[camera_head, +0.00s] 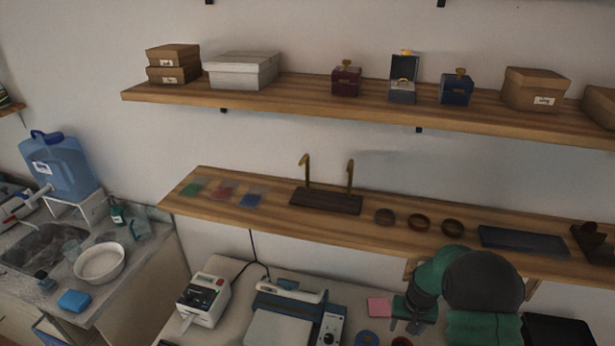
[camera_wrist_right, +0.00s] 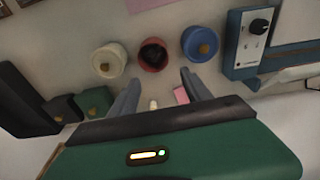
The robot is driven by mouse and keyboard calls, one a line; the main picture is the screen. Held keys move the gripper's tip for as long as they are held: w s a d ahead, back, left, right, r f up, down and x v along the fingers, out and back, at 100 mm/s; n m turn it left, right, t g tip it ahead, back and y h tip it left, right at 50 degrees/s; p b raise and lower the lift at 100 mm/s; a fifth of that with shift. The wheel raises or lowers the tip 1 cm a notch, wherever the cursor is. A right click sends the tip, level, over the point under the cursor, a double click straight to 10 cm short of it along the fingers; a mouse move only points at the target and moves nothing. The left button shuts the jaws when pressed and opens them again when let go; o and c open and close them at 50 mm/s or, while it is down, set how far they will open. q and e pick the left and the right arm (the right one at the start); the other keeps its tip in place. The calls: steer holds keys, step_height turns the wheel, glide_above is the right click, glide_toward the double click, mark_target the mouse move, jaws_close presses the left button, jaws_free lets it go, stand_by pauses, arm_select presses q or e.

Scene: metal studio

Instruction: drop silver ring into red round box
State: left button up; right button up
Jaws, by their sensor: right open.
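The red round box (camera_wrist_right: 152,66) stands open with a dark inside in the right wrist view, between a pale round box (camera_wrist_right: 108,68) and a blue round box (camera_wrist_right: 201,55). In the head view, the red box (camera_head: 401,342) and the blue box (camera_head: 366,339) show only partly at the bottom edge. My right gripper (camera_wrist_right: 160,78) is open over the worktop, its fingertips just short of the red box in the picture. A small pale object (camera_wrist_right: 153,103) shows between its fingers; I cannot tell whether it is the silver ring. My left gripper is out of view.
A pink pad (camera_head: 378,307) lies beside my right gripper. A blue-grey device with a knob (camera_wrist_right: 257,40) stands close by, and a label printer (camera_head: 204,298) is farther left. A wooden shelf (camera_head: 290,228) with wooden bowls runs above the worktop.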

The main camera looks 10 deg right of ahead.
arm_select(q)
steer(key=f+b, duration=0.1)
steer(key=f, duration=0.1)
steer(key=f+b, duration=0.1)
steer(key=b, duration=0.1)
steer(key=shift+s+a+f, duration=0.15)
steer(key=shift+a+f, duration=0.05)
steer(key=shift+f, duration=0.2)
arm_select(e)
steer(key=s+a+r+n, duration=0.2)
steer(key=s+a+r, duration=0.2)
steer(key=s+a, duration=0.3)
steer(key=s+a+r+n+t, duration=0.1)
steer(key=s+a+r+n, duration=0.2)
steer(key=s+a, duration=0.4)
steer(key=a+r, duration=0.1)
steer(key=a, duration=0.5)
steer(key=shift+s+a+r+y, duration=0.15)
steer(key=shift+s+a+y, duration=0.05)
steer(key=shift+s+y, duration=0.1)
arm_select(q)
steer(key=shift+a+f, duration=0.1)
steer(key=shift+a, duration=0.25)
arm_select(e)
steer(key=shift+a, duration=0.3)
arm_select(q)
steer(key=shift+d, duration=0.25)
arm_select(e)
steer(key=shift+d, duration=0.2)
